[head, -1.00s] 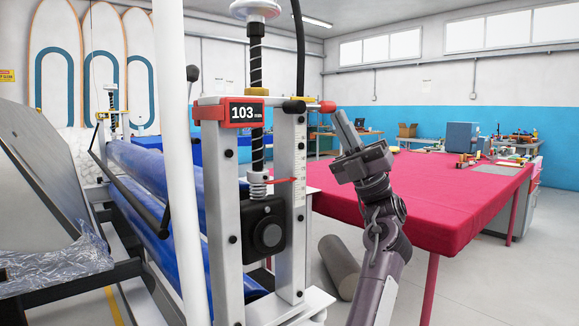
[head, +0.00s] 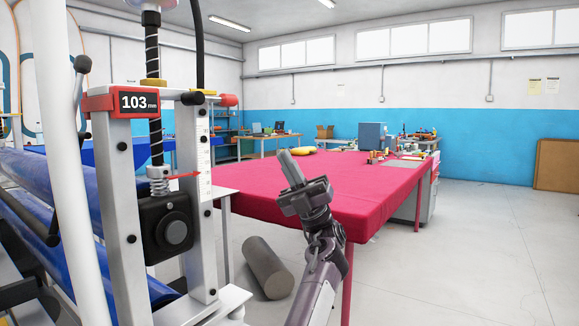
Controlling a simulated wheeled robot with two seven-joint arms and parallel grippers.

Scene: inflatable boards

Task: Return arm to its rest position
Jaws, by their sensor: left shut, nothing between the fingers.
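My left gripper (head: 289,163) is dark grey and points up and slightly left from my raised arm, which comes in from the bottom. Its fingers are together with nothing between them. It stands apart from the roller machine (head: 121,215) at its left, in front of the red-covered table (head: 330,190) in the picture. The machine has a red display (head: 139,101) reading 103 mm and a red-ended knob (head: 228,100). My right gripper does not show.
A grey cylinder (head: 268,268) lies on the floor between the machine and the table. Blue rollers (head: 40,190) run back at the left. The floor (head: 480,250) at the right is clear. A brown board (head: 556,165) stands by the far wall.

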